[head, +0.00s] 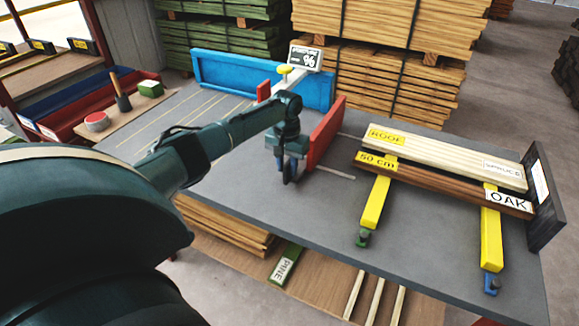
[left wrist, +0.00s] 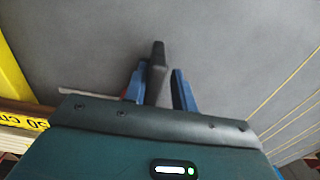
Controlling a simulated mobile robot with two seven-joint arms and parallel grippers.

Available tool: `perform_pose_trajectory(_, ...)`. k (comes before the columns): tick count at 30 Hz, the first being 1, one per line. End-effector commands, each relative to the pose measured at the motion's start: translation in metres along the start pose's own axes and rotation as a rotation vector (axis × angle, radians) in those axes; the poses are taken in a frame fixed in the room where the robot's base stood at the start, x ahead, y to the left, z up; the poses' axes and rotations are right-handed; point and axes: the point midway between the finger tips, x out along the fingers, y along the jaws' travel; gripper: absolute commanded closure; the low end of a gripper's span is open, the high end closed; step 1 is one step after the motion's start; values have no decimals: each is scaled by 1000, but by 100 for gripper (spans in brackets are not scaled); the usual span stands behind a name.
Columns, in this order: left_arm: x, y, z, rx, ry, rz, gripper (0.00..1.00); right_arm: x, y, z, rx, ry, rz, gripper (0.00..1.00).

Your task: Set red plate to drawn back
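The red plate (head: 325,133) stands upright on the grey table (head: 240,180), to the left of the stacked boards and apart from them. My left gripper (head: 288,172) points down at the near left side of the plate, close to the table top. In the left wrist view my left gripper (left wrist: 160,88) has its two blue fingers apart, with a dark upright handle (left wrist: 157,68) between them. A gap shows between the handle and the right finger; contact with the left finger is unclear. My right gripper is not in view.
A pale ROOF/SPRUCE board (head: 450,158) and a brown OAK board (head: 440,183) lie across yellow bars (head: 376,203). A dark end plate (head: 541,195) stands at their right. A blue upright panel (head: 225,72) edges the table's back. The table left of the red plate is largely bare.

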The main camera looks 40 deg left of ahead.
Motion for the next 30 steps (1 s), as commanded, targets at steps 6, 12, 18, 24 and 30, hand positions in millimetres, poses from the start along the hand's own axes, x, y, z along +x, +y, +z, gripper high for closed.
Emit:
perform_pose_trajectory(6,1,2,1,1,-2,2,65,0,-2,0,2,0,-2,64)
perform_pose_trajectory(12,-4,2,0,2,-2,3,65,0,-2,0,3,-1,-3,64)
perform_pose_trajectory(18,-37,2,0,3,2,3,65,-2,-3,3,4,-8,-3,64)
perform_pose_trajectory(24,-82,1,0,2,3,2,65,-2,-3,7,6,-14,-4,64)
perform_pose_trajectory(30,-116,1,0,0,1,2,65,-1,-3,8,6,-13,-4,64)
